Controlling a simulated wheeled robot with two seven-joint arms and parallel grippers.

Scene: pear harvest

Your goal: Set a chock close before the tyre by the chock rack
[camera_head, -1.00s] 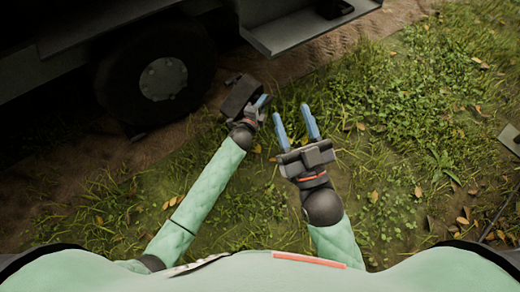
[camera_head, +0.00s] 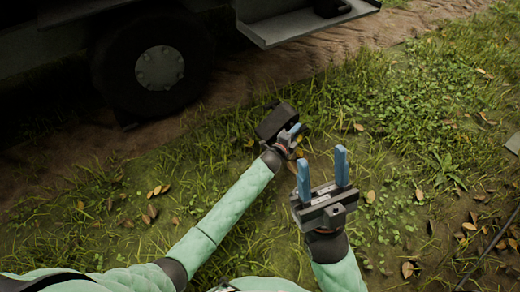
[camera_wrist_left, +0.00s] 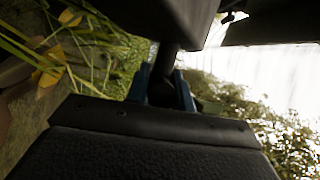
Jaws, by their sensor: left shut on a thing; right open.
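The dark tyre (camera_head: 112,72) with its grey hub stands under the vehicle at the upper left. The chock rack (camera_head: 300,27), a grey shelf, hangs right of it, with a dark chock-like block (camera_head: 331,8) on it. My left gripper (camera_head: 291,133) is shut on a dark chock (camera_head: 274,121), held over the grass right of and below the tyre, apart from it. In the left wrist view the blue fingers (camera_wrist_left: 163,90) close around the handle of the chock (camera_wrist_left: 150,14). My right gripper (camera_head: 322,174) is open and empty, lower right of the chock.
A bare dirt strip (camera_head: 250,93) runs along the vehicle. Open grass with fallen leaves lies in front and to the right. A small grey slab (camera_head: 513,143) and a thin dark rod (camera_head: 500,232) show at the right edge.

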